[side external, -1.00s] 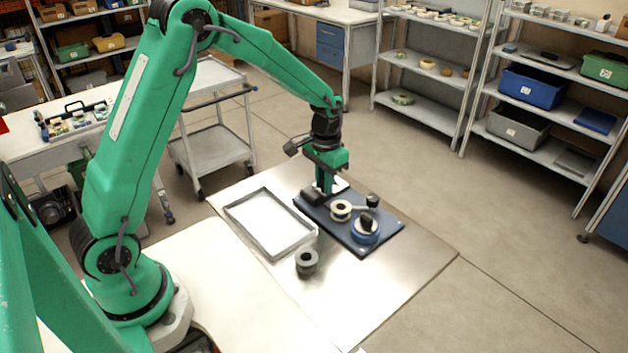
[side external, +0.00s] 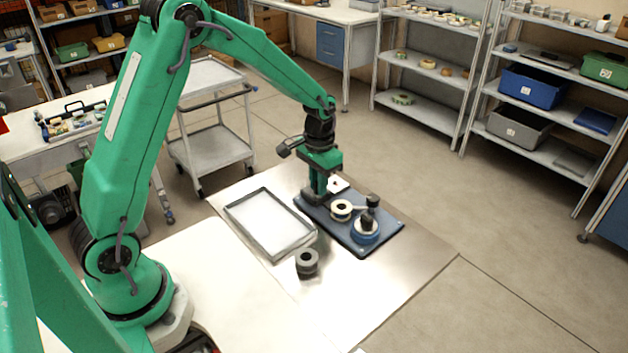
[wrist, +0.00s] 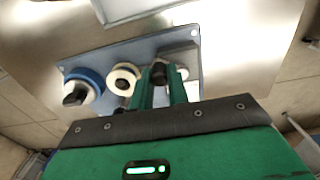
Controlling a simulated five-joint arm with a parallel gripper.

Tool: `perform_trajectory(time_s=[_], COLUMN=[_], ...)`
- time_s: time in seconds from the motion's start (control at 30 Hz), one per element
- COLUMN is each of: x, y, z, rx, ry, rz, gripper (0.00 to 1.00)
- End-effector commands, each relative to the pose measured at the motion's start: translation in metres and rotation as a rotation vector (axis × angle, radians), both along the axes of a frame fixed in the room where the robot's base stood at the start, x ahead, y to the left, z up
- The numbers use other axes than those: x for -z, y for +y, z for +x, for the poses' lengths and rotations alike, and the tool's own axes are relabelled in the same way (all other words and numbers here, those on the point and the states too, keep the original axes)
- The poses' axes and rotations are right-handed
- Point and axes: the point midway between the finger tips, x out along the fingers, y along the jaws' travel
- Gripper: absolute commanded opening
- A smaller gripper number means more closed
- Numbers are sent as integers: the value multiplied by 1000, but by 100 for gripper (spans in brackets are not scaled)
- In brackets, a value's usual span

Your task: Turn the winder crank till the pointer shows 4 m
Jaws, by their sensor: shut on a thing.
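The winder stands on a dark blue base plate (side external: 385,222) on the metal sheet. A blue reel (side external: 364,233) with a pale top and dark fitting is at its right end, with a cream reel (side external: 341,208) beside it. A small white dial face with a dark mark (side external: 337,184) shows beside my gripper (side external: 318,190); its reading is too small to tell. In the wrist view my gripper (wrist: 160,78) is shut on a dark upright knob (wrist: 158,70), apparently the crank's grip. The crank arm is mostly hidden by the fingers.
A grey-rimmed tray (side external: 243,228) lies left of the plate. The sheet's front right is clear. A trolley (side external: 212,143) and shelves (side external: 420,65) stand further back.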

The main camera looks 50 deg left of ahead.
Motion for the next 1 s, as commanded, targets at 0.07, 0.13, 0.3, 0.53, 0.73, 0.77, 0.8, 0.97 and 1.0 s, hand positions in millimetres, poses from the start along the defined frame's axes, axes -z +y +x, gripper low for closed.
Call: perform_trajectory(time_s=[0.07,0.13,0.3,0.53,0.73,0.77,0.8,0.97,1.0], x=[1,1,1,0,0,0,0,0,0], y=[0,0,4,10,10,10,10,11,12], z=[0,0,-3,-9,-9,-9,-9,-10,-10], rx=[0,0,0,1,2,2,2,2,1], ry=[-1,-1,-1,-2,-2,-2,-2,-1,-1], rz=[0,0,0,0,0,0,0,0,0], gripper=[0,0,0,0,0,0,0,0,0])
